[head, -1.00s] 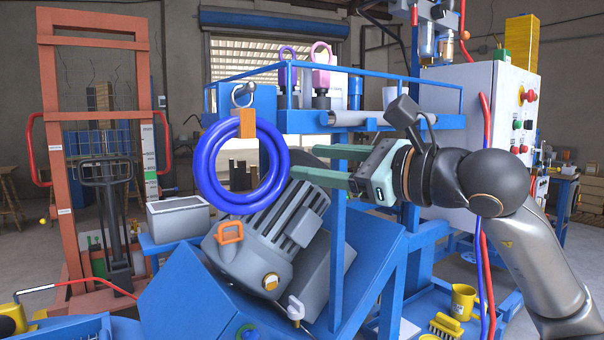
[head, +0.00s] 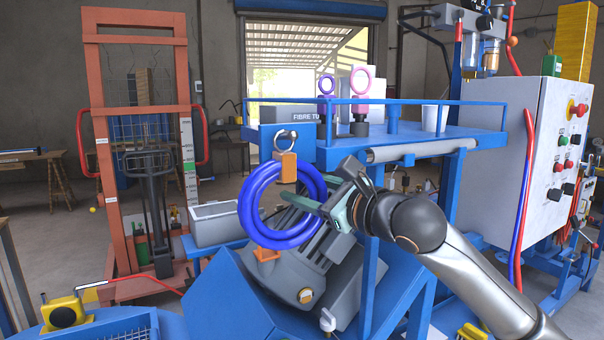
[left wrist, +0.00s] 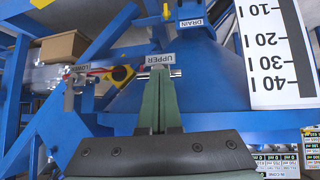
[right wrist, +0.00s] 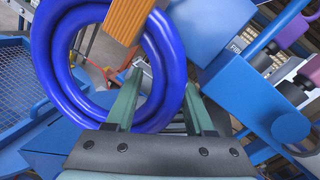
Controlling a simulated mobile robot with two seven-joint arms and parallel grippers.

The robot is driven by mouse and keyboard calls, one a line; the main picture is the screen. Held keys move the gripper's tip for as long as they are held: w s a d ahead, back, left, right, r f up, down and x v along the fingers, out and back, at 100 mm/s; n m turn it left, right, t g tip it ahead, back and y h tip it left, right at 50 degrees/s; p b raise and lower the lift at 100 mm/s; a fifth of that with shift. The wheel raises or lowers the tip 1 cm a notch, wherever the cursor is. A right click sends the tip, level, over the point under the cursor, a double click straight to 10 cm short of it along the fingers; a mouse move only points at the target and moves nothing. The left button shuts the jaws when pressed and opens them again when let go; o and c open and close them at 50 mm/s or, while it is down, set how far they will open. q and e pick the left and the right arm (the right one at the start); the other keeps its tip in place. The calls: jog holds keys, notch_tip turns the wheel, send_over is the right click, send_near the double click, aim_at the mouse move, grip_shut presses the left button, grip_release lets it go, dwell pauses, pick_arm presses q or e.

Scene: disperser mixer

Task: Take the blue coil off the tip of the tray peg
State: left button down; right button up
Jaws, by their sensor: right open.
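The blue coil (head: 246,216) hangs upright below the front left corner of the blue tray (head: 450,146). My right gripper (head: 289,193) is open at the coil's right side. In the right wrist view, the right side of the coil (right wrist: 42,50) passes between the fingers (right wrist: 165,80), one finger over the ring's opening and one outside. I cannot tell whether they touch it. My left gripper (left wrist: 160,98) is shut near an "UPPER" label, away from the coil.
A grey motor (head: 305,250) sits close behind and below the coil. A grey bin (head: 214,224) is to the left. A control cabinet (head: 515,150) stands at the right.

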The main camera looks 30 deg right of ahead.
jog(key=shift+w, duration=0.25)
jog(key=shift+c, duration=0.4)
grip_shut()
jog(key=shift+a+f, duration=0.1)
jog(key=shift+f, duration=0.05)
dwell(0.7)
jog(key=shift+c, duration=0.9)
grip_release()
grip_shut()
jog(key=shift+f, duration=0.15)
